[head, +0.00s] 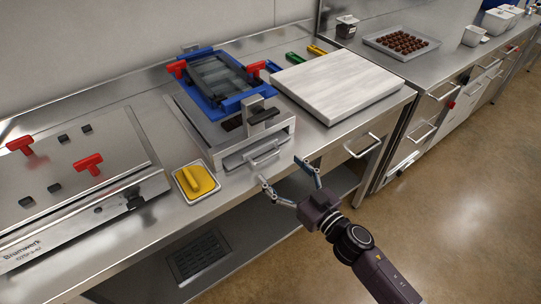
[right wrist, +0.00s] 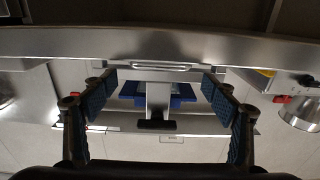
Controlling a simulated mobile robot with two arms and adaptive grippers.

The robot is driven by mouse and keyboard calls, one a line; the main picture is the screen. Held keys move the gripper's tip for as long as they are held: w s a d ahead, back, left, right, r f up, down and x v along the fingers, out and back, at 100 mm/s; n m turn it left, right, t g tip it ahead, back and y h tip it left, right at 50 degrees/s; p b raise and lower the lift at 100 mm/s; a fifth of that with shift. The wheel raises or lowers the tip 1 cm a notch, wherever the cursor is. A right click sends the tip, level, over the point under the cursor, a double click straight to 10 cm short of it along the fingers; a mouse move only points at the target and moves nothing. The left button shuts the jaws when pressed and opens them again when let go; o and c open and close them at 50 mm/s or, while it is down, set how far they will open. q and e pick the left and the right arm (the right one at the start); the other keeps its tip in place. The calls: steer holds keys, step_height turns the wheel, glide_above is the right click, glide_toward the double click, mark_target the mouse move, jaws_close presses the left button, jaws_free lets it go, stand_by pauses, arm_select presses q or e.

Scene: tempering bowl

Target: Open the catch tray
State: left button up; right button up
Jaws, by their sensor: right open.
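The catch tray (head: 236,161) is a steel drawer front low in the metal stand at the middle of the counter, with a bar handle (head: 263,158). It looks shut, its front about level with the stand. In the right wrist view the handle (right wrist: 150,66) lies across the space between my fingers. My right gripper (head: 281,171) is open and empty, just in front of the handle, with no clear contact. It also shows in the right wrist view (right wrist: 158,82), fingers spread wide. My left gripper is not in view.
A blue frame (head: 204,100) with red clamps sits on the stand. A yellow sponge in a small tray (head: 197,179) is left of it, beside a steel machine (head: 70,170). A white board (head: 338,84) lies at right. Open floor is at the front right.

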mark_target(270, 158)
steer(key=x, duration=0.5)
steer(key=shift+w+a, duration=0.25)
steer(key=shift+w, duration=0.05)
steer(key=shift+w+a, duration=0.25)
steer(key=shift+w, duration=0.15)
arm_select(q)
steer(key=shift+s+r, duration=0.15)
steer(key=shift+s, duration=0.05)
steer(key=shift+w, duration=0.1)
arm_select(e)
steer(key=c, duration=1.4)
steer(key=shift+s+d+f+p, duration=0.1)
steer(key=shift+s+d+p, duration=0.2)
steer(key=shift+s+d, duration=0.15)
arm_select(q)
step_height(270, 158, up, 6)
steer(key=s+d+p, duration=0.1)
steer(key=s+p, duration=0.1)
steer(key=p, duration=0.4)
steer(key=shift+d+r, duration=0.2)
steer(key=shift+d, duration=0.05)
arm_select(e)
steer(key=v, duration=3.3)
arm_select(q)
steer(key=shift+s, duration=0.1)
